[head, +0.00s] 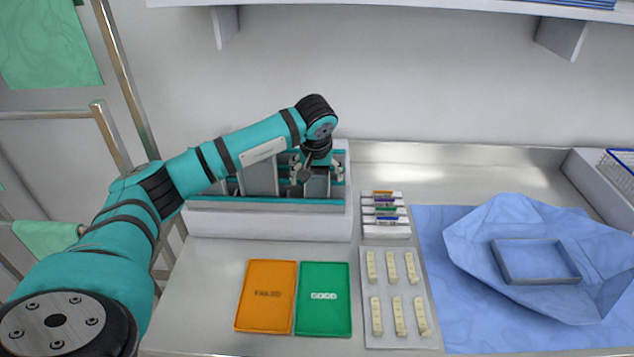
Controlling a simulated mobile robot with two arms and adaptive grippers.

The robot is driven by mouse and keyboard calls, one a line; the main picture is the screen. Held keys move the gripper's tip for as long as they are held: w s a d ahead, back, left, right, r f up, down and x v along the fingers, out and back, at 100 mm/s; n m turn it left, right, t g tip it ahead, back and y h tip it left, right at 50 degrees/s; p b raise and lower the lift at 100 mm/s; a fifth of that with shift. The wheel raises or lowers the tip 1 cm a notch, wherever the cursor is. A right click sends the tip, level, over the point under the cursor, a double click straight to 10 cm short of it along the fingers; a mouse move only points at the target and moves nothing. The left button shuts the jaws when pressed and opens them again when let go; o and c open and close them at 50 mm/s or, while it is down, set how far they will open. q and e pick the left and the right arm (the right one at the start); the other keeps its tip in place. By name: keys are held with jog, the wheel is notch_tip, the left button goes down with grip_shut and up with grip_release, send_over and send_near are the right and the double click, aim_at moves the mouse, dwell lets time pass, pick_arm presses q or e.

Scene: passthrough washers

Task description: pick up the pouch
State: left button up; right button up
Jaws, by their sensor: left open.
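Flat grey pouch-like pieces (258,176) stand upright in a white and grey bin (270,222) at the back left of the counter. I cannot tell which of them is the pouch the task names. My left gripper (318,176) points down over the right part of this bin, with its fingers open around or just in front of a grey upright piece. I cannot tell whether the fingers touch it. The arm and gripper hide part of the bin's contents. My right gripper is not in view.
An orange tray (265,297) and a green tray (323,299) lie before the bin. Right of them are a tray of pale strips (396,338), a stack of coloured-label strips (385,215), and a blue wrap (468,232) with a grey frame (507,276). A shelf (440,12) hangs above.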

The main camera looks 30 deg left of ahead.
pick_arm(q)
jog(key=c, duration=0.9)
jog(key=shift+o, duration=0.2)
